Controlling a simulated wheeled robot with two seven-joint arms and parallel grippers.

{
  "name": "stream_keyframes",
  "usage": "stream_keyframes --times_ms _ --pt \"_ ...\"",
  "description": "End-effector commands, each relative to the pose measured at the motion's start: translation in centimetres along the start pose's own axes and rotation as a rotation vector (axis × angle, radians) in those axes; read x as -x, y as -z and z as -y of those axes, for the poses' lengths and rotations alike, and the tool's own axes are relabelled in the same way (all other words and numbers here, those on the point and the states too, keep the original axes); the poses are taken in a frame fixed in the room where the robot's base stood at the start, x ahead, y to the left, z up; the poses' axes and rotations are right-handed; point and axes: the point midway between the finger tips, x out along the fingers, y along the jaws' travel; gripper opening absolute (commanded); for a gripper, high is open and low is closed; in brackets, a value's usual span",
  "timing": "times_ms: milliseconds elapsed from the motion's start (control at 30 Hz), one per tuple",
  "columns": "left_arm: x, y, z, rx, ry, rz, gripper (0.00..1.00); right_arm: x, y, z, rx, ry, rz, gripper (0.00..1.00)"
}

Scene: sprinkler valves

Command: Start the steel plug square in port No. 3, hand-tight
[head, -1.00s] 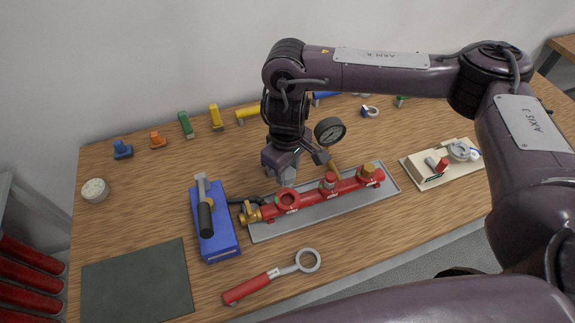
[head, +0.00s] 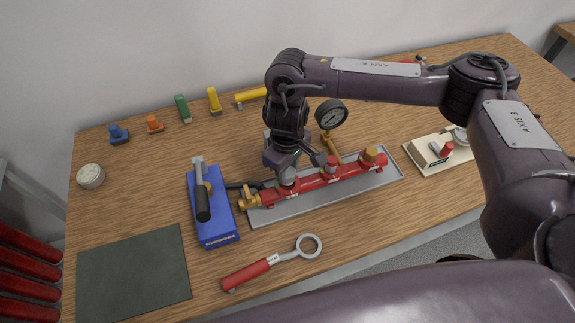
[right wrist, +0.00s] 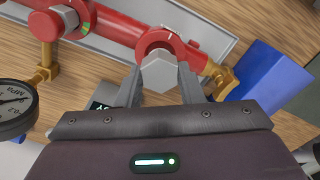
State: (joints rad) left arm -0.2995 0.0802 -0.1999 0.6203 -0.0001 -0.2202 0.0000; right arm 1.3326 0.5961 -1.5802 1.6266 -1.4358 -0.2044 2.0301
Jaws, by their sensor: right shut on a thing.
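My right gripper (head: 287,176) is shut on the grey hex-headed steel plug (right wrist: 158,74). The plug is at the open leftmost port (right wrist: 160,40) of the red manifold (head: 312,181), which lies in a grey tray (head: 344,195). In the right wrist view the plug covers much of the port's mouth. Whether its thread is in the port, and whether it is square, I cannot tell. I cannot read the port's number. The other two ports carry a steel-and-red fitting (head: 331,163) and a brass fitting (head: 370,154). My left gripper is not in view.
A brass valve (head: 249,201) ends the manifold at left, beside a blue box (head: 217,237) with a black-handled tool. A pressure gauge (head: 331,114) rises behind the manifold. A red-handled ring wrench (head: 270,263) lies in front, and a dark mat (head: 133,275) at front left.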

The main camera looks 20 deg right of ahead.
Motion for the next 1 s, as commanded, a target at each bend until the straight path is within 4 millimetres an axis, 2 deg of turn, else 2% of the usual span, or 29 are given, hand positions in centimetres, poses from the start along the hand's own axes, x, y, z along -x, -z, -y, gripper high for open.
stream_keyframes --times_ms 1000 --pt "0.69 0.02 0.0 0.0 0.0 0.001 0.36 0.02 0.0 0.0 -0.001 -0.001 0.0 0.0"
